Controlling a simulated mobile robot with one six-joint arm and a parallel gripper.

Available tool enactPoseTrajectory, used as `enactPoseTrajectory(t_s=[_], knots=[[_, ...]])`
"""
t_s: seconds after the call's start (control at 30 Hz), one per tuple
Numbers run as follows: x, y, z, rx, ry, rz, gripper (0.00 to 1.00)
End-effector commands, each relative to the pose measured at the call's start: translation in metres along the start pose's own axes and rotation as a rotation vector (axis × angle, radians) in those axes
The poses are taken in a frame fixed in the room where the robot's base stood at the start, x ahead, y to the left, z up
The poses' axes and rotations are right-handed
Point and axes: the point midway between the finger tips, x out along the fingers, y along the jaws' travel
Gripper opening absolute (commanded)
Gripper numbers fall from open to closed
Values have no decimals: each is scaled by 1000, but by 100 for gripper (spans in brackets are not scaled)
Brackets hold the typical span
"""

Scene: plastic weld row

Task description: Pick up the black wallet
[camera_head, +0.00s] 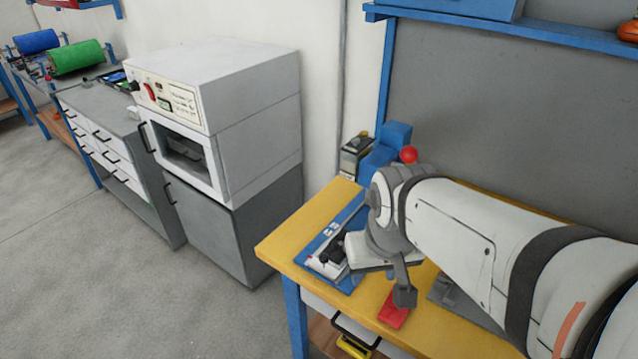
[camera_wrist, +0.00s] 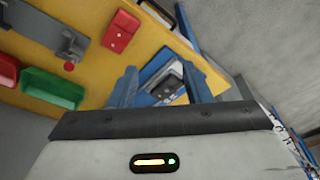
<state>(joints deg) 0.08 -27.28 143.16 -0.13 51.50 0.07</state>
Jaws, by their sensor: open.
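My gripper (camera_wrist: 158,68) is open in the wrist view, with two blue fingers spread apart. Between them, beyond the tips, lies a blue base (camera_wrist: 150,94) with a pale device and dark parts on it. In the head view the blue base (camera_head: 350,215) sits near the left end of the yellow bench, with a small black object (camera_head: 333,254) on or against the pale device. I cannot tell whether this is the black wallet; no wallet is clearly recognisable. My arm hides part of the bench, and nothing shows held in the fingers.
The yellow bench (camera_head: 283,249) also holds a red block (camera_head: 393,312) and a grey vise-like fixture (camera_wrist: 62,38). Green (camera_wrist: 52,88) and red (camera_wrist: 8,70) bins show in the wrist view. A wall panel (camera_head: 480,110) stands behind.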

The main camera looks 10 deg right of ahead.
Motion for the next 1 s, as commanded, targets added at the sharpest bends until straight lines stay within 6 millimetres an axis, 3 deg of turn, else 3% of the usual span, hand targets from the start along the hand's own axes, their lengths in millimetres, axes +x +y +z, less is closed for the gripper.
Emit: enactPoseTrajectory(t_s=[0.17, 0.37, 0.7, 1.0], knots=[[2, -7, -22, 66, -24, 0, 59], [18, -8, -74, 245, -77, 9, 76], [78, -6, -156, 570, -164, 47, 76], [127, -5, -193, 754, -205, 80, 76]])
